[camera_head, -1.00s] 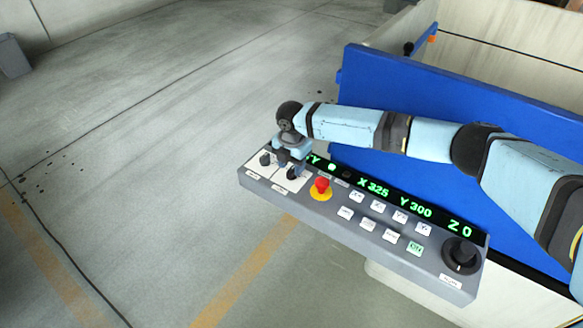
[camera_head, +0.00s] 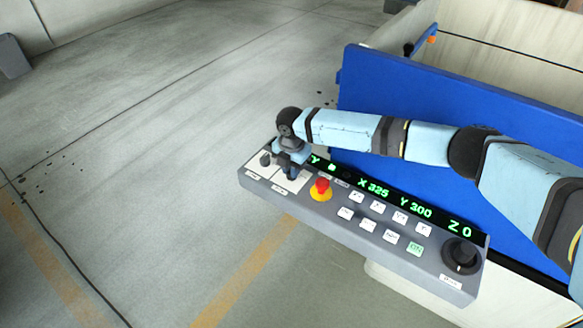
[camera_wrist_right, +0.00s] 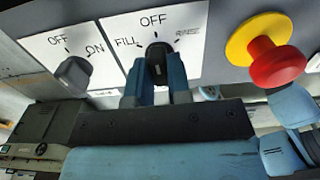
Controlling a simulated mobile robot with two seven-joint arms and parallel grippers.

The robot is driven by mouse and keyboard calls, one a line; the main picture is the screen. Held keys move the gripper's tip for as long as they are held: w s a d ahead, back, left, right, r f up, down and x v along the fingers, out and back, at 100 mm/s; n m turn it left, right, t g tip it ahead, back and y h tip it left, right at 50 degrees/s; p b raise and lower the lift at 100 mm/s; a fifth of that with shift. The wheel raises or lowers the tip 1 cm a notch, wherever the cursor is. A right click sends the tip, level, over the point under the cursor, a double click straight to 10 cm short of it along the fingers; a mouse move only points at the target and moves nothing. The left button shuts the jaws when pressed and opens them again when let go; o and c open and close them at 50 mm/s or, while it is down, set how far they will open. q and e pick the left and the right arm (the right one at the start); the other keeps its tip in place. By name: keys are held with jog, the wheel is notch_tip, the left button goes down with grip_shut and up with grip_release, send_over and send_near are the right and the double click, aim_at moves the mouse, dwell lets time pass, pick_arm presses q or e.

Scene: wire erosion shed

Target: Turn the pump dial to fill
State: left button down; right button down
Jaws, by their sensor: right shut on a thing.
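The pump dial (camera_wrist_right: 157,52) is a black knob on a white plate marked FILL at left, OFF at top and a blurred word at right. Its upper end points about at OFF in the right wrist view. My right gripper (camera_wrist_right: 156,78) is shut on the dial, one blue finger on each side. In the head view my right gripper (camera_head: 291,171) covers most of the dial near the left end of the grey control panel (camera_head: 330,222). My left gripper is not in view.
A second knob (camera_wrist_right: 73,73), marked OFF and ON, sits just left of the dial. A red emergency button (camera_wrist_right: 277,62) on a yellow base is close on the right. Farther right are white keys and a black handwheel (camera_head: 462,254). A blue machine wall (camera_head: 375,85) stands behind.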

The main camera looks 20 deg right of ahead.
jog(key=n+p, duration=0.1)
jog(key=n, duration=0.9)
jog(key=shift+n+p, duration=0.3)
jog(key=shift+p, duration=0.05)
dwell(0.6)
jog(key=c, duration=1.1)
grip_release()
jog(key=shift+o, duration=0.2)
jog(key=shift+r, duration=0.1)
notch_tip(320, 180, up, 14)
jog(key=shift+f, duration=0.2)
